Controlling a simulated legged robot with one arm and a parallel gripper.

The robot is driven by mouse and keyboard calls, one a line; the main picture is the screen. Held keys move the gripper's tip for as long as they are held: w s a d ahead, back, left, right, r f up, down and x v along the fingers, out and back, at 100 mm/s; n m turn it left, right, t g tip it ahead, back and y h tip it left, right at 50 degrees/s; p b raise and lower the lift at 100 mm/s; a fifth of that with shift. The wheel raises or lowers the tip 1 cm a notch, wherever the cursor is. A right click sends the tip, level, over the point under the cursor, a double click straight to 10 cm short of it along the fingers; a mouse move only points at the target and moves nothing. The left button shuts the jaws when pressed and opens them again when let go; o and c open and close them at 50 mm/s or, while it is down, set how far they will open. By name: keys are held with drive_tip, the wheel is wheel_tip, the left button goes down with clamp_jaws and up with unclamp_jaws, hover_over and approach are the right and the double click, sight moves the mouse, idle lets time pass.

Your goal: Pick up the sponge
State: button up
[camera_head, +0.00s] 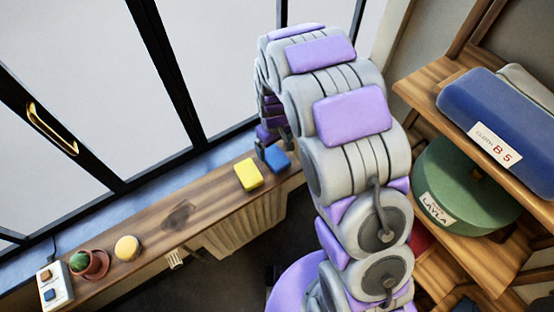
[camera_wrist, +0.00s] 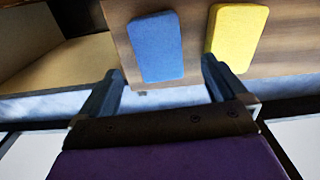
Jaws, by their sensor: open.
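A blue block (camera_head: 277,159) and a yellow block (camera_head: 248,175), both rounded and sponge-like, lie side by side on the wooden sill. I cannot tell which one is the sponge. In the wrist view the blue block (camera_wrist: 155,48) lies ahead of the gap between my fingers, and the yellow block (camera_wrist: 238,36) lies just beyond the right finger. My gripper (camera_wrist: 162,82) is open and empty. In the head view my arm curves down to the sill beside the blue block, and the gripper is mostly hidden behind the arm.
The sill (camera_head: 160,218) also holds a round yellow item (camera_head: 127,248), a tipped terracotta pot (camera_head: 96,265) with a cactus, and a switch panel (camera_head: 55,285). Black-framed windows stand behind.

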sight(273, 154)
drive_tip(key=shift+w+a+f, duration=0.1)
drive_tip(key=shift+a+f, duration=0.1)
drive_tip(key=shift+f, duration=0.3)
drive_tip(key=shift+w+a+f, duration=0.1)
drive_tip(key=shift+a+f, duration=0.05)
drive_tip(key=shift+f, duration=0.3)
drive_tip(key=f, duration=0.1)
drive_tip(key=f+b, duration=0.1)
drive_tip(key=f, duration=0.1)
drive_tip(key=shift+w+f, duration=0.25)
drive_tip(key=shift+f, duration=0.1)
drive_tip(key=shift+d+f+b, duration=0.2)
drive_tip(key=shift+f+b, duration=0.15)
drive_tip(key=shift+f, duration=0.05)
drive_tip(key=shift+r, duration=0.1)
drive_tip(key=shift+a, duration=0.2)
drive_tip(key=c, duration=0.6)
drive_tip(key=shift+d, duration=0.1)
drive_tip(key=c, duration=0.4)
drive_tip(key=shift+c, duration=0.3)
